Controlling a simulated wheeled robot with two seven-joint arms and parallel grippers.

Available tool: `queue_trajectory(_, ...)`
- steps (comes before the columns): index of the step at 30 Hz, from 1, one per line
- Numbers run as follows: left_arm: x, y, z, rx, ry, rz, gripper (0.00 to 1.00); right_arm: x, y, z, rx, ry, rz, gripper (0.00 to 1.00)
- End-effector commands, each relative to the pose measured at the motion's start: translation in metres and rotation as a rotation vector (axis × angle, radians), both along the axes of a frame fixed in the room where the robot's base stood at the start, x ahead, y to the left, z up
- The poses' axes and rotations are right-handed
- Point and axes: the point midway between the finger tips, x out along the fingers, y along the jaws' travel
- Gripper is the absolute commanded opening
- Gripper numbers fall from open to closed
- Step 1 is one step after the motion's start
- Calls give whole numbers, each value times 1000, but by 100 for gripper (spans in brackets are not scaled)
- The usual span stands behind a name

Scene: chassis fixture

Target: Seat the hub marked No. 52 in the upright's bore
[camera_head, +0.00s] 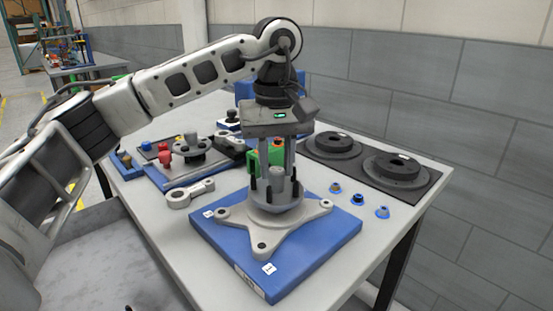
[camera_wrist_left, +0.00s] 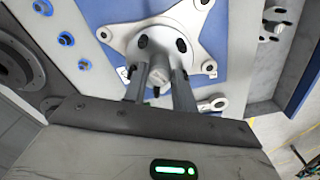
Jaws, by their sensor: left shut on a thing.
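A light grey upright (camera_head: 262,237) with a wide-footed base and dark posts around its middle stands on a blue board (camera_head: 325,243). It also shows in the wrist view (camera_wrist_left: 118,22). My left gripper (camera_head: 278,178) points straight down over its middle. It is shut on a grey cylindrical hub (camera_head: 277,173), which also shows between the fingers in the wrist view (camera_wrist_left: 159,73). The hub's lower end is at the middle of the upright, among the posts. The bore is hidden, so I cannot tell how deep the hub sits. No number is legible on it. My right gripper is out of view.
Several small blue-based parts (camera_head: 358,200) lie right of the board. Black round parts (camera_head: 394,165) rest on a dark mat behind. A grey link (camera_head: 190,193), a tray of parts (camera_head: 180,178) and a green block (camera_head: 254,160) stand left and behind. The table's right front is bare.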

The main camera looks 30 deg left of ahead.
Motion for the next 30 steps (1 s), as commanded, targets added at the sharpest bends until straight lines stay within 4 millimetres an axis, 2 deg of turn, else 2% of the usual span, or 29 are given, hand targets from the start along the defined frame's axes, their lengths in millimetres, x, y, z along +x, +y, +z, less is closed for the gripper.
queue_trajectory(30,0,0,-8,-2,-3,0,3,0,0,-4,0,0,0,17)
